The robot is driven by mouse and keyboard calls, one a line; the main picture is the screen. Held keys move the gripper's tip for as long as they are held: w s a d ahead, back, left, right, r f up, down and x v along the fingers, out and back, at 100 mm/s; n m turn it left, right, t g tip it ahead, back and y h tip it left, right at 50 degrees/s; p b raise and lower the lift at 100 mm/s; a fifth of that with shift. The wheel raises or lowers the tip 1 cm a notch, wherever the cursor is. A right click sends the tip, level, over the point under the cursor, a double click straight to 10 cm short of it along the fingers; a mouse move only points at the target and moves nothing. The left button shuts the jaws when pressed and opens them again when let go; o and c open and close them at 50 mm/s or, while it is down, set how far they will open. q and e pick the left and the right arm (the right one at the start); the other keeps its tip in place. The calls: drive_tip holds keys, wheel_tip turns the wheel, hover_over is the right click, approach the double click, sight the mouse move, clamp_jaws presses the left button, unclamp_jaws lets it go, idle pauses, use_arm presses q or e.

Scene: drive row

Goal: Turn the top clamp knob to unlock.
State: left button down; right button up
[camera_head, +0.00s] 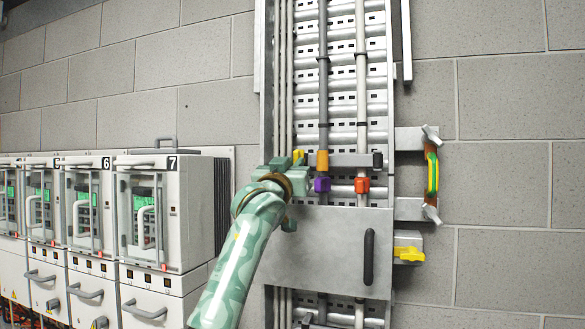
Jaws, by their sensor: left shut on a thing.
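My left arm, in mottled green, reaches up from the bottom middle to a metal cable tray on the wall. The gripper is shut on this knob. How far the knob is turned cannot be seen. A second yellow knob (409,253) sits lower, at the right edge of the tray. My right gripper is not in view.
Orange, purple and red fittings sit on the vertical cables beside the gripper. Below is a grey cover plate (325,273) with a black handle (369,257). A green-yellow strap (432,172) hangs at the right bracket. White cabinets (160,220) stand at left.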

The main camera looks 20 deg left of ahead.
use_arm(q)
drive_tip(key=shift+r+n, duration=0.15)
drive_tip(key=shift+n, duration=0.15)
drive_tip(key=c, duration=1.5)
unclamp_jaws()
drive_tip(key=shift+o, duration=0.2)
drive_tip(key=shift+s, duration=0.1)
drive_tip(key=b+v, duration=0.5)
drive_tip(key=v, duration=1.1)
